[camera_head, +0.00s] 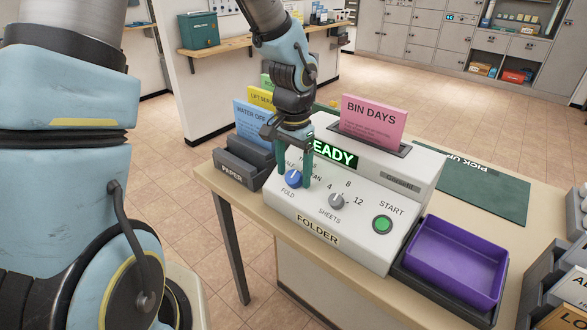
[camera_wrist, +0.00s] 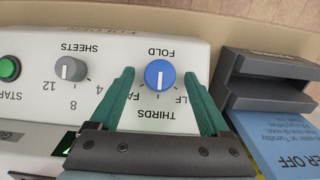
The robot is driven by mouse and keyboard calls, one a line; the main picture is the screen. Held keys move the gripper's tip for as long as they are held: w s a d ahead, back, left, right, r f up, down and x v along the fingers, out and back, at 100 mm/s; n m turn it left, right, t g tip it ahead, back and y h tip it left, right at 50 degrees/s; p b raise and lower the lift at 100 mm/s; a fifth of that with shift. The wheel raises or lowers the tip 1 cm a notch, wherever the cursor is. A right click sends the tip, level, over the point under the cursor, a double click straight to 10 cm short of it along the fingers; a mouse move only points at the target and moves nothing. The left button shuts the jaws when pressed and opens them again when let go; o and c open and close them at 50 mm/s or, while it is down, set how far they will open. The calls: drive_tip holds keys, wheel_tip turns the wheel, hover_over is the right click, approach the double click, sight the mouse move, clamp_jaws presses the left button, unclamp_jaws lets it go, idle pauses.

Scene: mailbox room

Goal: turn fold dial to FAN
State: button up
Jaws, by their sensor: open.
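The blue fold dial (camera_head: 293,179) is on the front left of the white folder machine (camera_head: 345,228). In the wrist view the dial (camera_wrist: 160,74) appears upside down, with HALF at its right, THIRDS below and FAN at its left, partly hidden by a finger. Its white mark appears to point toward THIRDS. My gripper (camera_head: 295,174) is open over the dial, pointing down. In the wrist view the teal fingers of my gripper (camera_wrist: 158,76) stand on either side of the dial, with gaps to both sides.
A grey sheets dial (camera_head: 336,202) and green start button (camera_head: 383,224) are to the right. A pink BIN DAYS sheet (camera_head: 374,124) stands behind. A dark paper holder (camera_head: 241,164) stands left, close to the gripper. A purple tray (camera_head: 457,258) is at the right.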

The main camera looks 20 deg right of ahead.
clamp_jaws()
idle(0.7)
